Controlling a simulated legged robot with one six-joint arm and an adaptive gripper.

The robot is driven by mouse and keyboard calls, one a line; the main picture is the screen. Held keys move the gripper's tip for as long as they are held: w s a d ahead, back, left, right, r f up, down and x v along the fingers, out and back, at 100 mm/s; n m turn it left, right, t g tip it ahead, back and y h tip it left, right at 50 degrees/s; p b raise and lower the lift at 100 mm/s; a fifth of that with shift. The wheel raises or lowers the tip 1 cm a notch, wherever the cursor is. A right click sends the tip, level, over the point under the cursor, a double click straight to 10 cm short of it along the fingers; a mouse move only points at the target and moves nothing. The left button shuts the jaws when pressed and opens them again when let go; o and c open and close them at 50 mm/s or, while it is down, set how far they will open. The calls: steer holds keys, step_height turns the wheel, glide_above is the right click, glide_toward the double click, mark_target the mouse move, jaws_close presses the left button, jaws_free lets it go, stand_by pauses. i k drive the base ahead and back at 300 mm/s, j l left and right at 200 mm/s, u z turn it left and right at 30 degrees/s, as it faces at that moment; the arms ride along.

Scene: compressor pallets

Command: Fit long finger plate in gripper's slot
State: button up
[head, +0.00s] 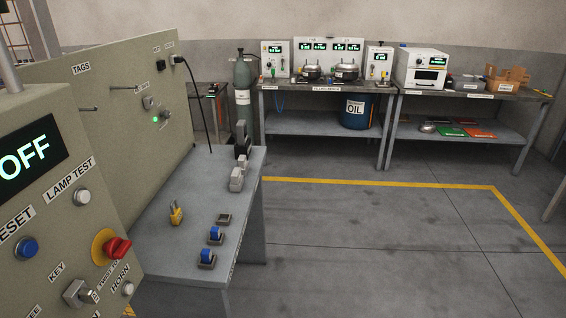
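My gripper is not in this view. A grey side table (196,211) stands in front of the green panel. At its far right end a dark upright piece (242,140) stands beside light grey blocks (237,177). Nearer along the right edge are an empty-looking flat dark holder (224,219) and two dark holders with blue pieces, one farther (215,233) and one nearer (207,257). I cannot tell which of these, if any, is the long finger plate. The gripper's slot is not visible.
A yellow padlock-like item (176,214) lies on the side table. A control box (60,190) reading OFF fills the near left. A workbench (330,89) with gauges, an oil drum (358,113) below, and a second bench (470,92) line the back wall. The floor (380,240) is clear.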

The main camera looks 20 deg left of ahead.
mark_target(235, 177)
steer(key=i+u, duration=0.1)
steer(key=i, duration=0.4)
steer(key=i+l+u, duration=0.1)
steer(key=i, duration=0.4)
steer(key=i+l+u, duration=0.15)
steer(key=i, duration=0.35)
steer(key=i+j+u, duration=0.15)
steer(key=i+u, duration=0.55)
steer(key=u, duration=0.15)
steer(key=i+u, duration=0.4)
steer(key=i+j+u, duration=0.1)
steer(key=i+u, duration=0.2)
steer(key=i, duration=0.15)
